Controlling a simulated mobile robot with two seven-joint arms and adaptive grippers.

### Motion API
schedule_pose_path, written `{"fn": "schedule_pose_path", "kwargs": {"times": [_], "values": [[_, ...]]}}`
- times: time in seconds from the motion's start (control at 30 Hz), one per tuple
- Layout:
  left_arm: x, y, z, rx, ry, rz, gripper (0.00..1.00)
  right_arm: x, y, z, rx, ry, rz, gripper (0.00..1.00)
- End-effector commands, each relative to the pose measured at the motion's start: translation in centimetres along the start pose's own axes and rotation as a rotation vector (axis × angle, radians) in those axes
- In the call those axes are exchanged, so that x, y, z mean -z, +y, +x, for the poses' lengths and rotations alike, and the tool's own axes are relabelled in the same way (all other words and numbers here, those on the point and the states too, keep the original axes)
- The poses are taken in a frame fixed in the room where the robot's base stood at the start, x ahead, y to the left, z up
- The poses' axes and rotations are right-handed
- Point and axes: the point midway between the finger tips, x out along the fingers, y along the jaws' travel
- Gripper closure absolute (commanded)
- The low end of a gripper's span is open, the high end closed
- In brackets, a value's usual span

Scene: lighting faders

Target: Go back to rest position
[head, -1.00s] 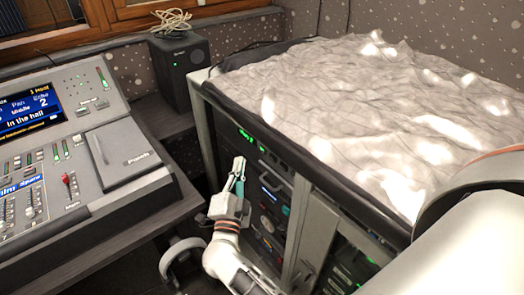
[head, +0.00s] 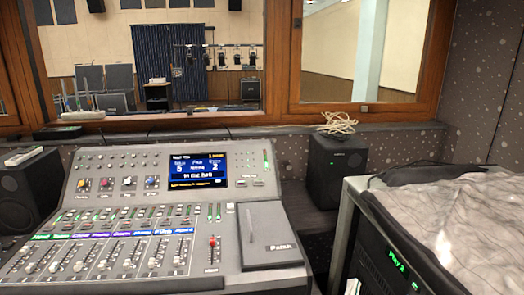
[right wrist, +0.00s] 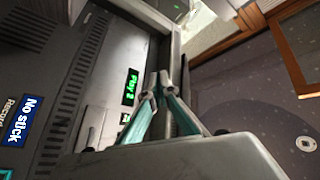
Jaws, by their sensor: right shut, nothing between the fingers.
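My right gripper (right wrist: 157,84) shows in the right wrist view, its teal-sided fingers meeting at the tips with nothing between them. Behind it is the front of the equipment rack with a green lit display (right wrist: 131,87). In the head view the rack (head: 345,232) stands at the lower right. I cannot make out the right gripper clearly in the head view. My left gripper is in neither view.
A lighting console (head: 110,210) with several faders and a lit screen (head: 198,170) fills the lower left. Black speakers (head: 336,170) stand either side of it. A crumpled grey cover (head: 450,215) lies on the rack. Windows are behind.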

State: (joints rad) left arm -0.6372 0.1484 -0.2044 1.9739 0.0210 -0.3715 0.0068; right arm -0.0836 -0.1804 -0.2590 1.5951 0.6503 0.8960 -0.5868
Motion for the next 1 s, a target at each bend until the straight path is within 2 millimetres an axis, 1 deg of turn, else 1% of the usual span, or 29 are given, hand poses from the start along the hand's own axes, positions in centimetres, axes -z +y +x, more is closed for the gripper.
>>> {"fn": "schedule_pose_path", "kwargs": {"times": [0.07, 0.17, 0.27, 0.3, 0.37, 0.4, 0.43, 0.47, 0.5, 0.6, 0.7, 0.8, 0.87, 1.0], "values": [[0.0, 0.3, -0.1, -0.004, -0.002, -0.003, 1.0, -0.7, 0.0, -1.5, 0.08, -0.078, -0.078, 1.0], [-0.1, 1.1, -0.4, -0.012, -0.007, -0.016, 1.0, -2.3, 0.1, -4.3, 0.183, -0.206, -0.188, 1.0], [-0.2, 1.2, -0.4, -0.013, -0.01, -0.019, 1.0, -4.3, 1.3, -8.2, 0.28, -0.37, -0.322, 1.0], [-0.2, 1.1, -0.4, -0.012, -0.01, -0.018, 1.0, -5.1, 2.1, -10.0, 0.313, -0.444, -0.38, 1.0], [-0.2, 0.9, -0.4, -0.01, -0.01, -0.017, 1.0, -6.1, 3.8, -13.1, 0.354, -0.559, -0.474, 1.0], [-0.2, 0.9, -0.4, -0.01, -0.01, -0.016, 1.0, -6.7, 5.2, -15.1, 0.374, -0.638, -0.537, 1.0], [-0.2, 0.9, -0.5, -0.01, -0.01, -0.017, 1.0, -7.0, 6.2, -16.7, 0.386, -0.694, -0.584, 1.0], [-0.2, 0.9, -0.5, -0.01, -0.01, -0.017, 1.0, -7.1, 7.4, -18.2, 0.395, -0.749, -0.631, 1.0], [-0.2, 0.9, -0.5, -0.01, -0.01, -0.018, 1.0, -7.2, 9.0, -20.1, 0.402, -0.818, -0.69, 1.0], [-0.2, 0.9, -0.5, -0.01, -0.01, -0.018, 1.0, -6.8, 12.4, -23.8, 0.405, -0.955, -0.817, 1.0], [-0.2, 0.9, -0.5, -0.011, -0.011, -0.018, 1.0, -6.1, 15.0, -26.2, 0.397, -1.045, -0.906, 1.0], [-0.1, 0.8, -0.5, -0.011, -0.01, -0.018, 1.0, -5.6, 16.4, -27.4, 0.389, -1.093, -0.956, 1.0], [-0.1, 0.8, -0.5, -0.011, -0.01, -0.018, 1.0, -5.4, 16.8, -27.7, 0.386, -1.104, -0.968, 1.0], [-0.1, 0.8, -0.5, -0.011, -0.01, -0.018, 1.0, -5.4, 16.8, -27.7, 0.386, -1.104, -0.968, 1.0]]}}
